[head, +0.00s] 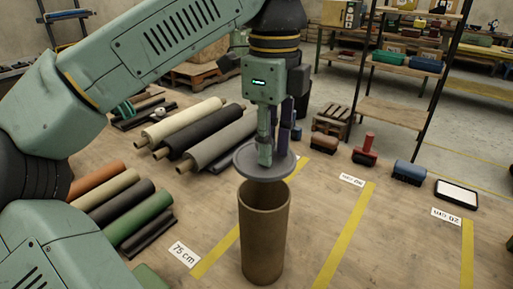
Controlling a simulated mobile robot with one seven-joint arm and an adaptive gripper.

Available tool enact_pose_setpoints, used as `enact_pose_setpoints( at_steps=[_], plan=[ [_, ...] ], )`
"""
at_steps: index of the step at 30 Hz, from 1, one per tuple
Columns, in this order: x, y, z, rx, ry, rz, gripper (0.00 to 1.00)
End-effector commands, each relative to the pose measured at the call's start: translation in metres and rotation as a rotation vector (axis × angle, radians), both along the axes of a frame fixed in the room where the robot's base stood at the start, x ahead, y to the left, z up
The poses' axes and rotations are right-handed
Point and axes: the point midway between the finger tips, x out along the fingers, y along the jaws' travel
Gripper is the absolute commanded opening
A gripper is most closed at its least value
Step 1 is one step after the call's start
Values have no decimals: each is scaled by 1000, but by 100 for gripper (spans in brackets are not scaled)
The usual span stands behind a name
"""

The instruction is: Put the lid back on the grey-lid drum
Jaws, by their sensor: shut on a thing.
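A tall brown drum (263,240) stands upright on the wooden floor or table in the middle of the head view. Its top is open at the front rim. The round grey lid (285,170) is roughly level just above the drum's mouth, with a gap showing between lid and front rim. My gripper (265,158) points straight down and is shut on the lid near its middle. The exact grip point on the lid is partly hidden by the fingers.
Cream, black and grey sheet rolls (205,137) lie behind left, with more rolls (140,217) at the left. Yellow stripes (345,235) cross clear surface right of the drum.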

Motion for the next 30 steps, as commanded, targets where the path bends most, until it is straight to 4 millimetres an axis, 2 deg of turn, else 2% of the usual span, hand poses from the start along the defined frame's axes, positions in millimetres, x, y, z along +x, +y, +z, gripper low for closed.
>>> enact_pose_setpoints(
  at_steps=[8,21,30],
  plan=[
    [0,0,-14,0,1,-3,0],
    [0,0,-57,0,0,-1,0],
    [0,0,-64,0,0,-2,0]
  ],
)
